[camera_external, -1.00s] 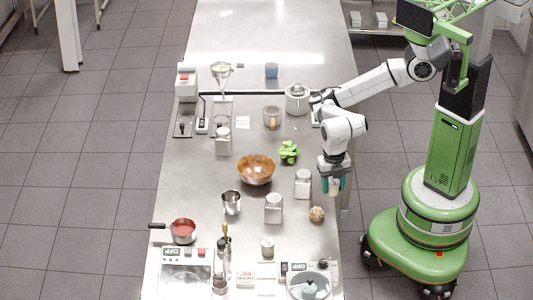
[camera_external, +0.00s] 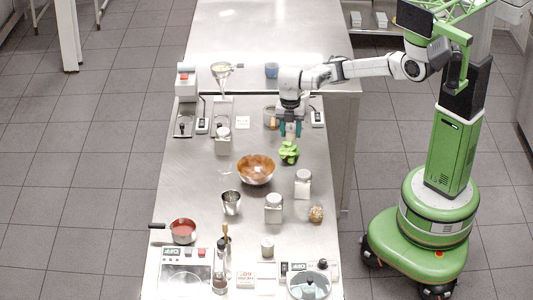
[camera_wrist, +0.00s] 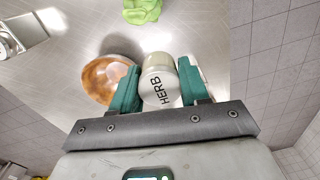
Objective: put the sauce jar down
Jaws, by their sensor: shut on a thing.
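My gripper (camera_external: 290,130) points down over the steel worktop (camera_external: 205,215), in the picture just above the green leafy thing (camera_external: 289,153). In the wrist view its two green fingers (camera_wrist: 158,90) are shut on the sauce jar (camera_wrist: 158,68), a pale jar with a white lid lettered HERB. In the external view the fingers hide most of the jar. I cannot tell how high it hangs. The leafy thing also shows in the wrist view (camera_wrist: 141,10), and the copper-coloured bowl (camera_wrist: 100,75) is left of the jar.
In the external view the bowl (camera_external: 256,170) and white-lidded jars (camera_external: 303,184) (camera_external: 273,208) stand nearer the front. A grey cup (camera_external: 270,117) is left of my gripper. A red-filled saucepan (camera_external: 183,231) is at front left. The worktop's left middle is mostly bare.

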